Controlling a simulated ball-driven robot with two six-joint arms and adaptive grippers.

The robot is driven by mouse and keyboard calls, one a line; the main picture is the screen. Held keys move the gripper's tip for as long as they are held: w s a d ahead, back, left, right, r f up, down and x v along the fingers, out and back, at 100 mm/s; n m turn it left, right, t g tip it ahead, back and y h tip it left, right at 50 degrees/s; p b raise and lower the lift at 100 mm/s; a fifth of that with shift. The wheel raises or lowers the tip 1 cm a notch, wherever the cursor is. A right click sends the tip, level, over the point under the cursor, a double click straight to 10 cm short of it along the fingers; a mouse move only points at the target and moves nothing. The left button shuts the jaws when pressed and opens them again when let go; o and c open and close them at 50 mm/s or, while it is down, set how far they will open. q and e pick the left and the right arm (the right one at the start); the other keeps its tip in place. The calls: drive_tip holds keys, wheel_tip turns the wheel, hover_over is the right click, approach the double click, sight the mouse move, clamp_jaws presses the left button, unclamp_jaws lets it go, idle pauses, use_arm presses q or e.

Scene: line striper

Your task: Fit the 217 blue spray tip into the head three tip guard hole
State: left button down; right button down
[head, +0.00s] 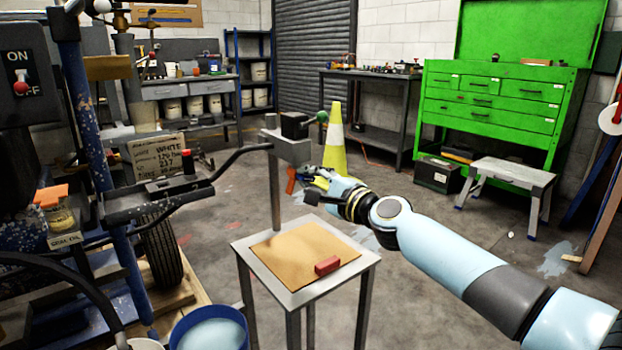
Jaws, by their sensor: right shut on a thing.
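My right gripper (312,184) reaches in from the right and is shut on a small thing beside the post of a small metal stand. What it holds is too small and covered to make out; I see no clear blue spray tip. A grey block-shaped head (292,152) sits on the post, with a dark part and a green knob on top. An orange-red part (291,180) shows just below the head, left of the gripper fingers. It may be the tip guard; no hole can be made out. My left gripper is not in view.
The stand's table (243,250) carries a tan sheet and a red block (327,266). The striper's frame (85,150) and handlebar fill the left, with a lettered sign (160,160). A yellow cone (335,140) stands behind the gripper. A step stool (508,175) is at right.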

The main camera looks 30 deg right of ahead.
drive_tip(key=m, duration=0.5)
drive_tip(key=shift+m, duration=0.3)
drive_tip(key=shift+r+m+p, duration=0.1)
drive_tip(key=shift+m+p, duration=0.25)
drive_tip(key=shift+m, duration=0.45)
drive_tip(key=m, duration=0.4)
drive_tip(key=shift+m+p, duration=0.35)
drive_tip(key=shift+m, duration=1.15)
drive_tip(key=c, duration=1.4)
unclamp_jaws()
drive_tip(key=shift+w, duration=0.15)
drive_tip(key=shift+o, duration=0.6)
drive_tip(key=shift+o, duration=0.2)
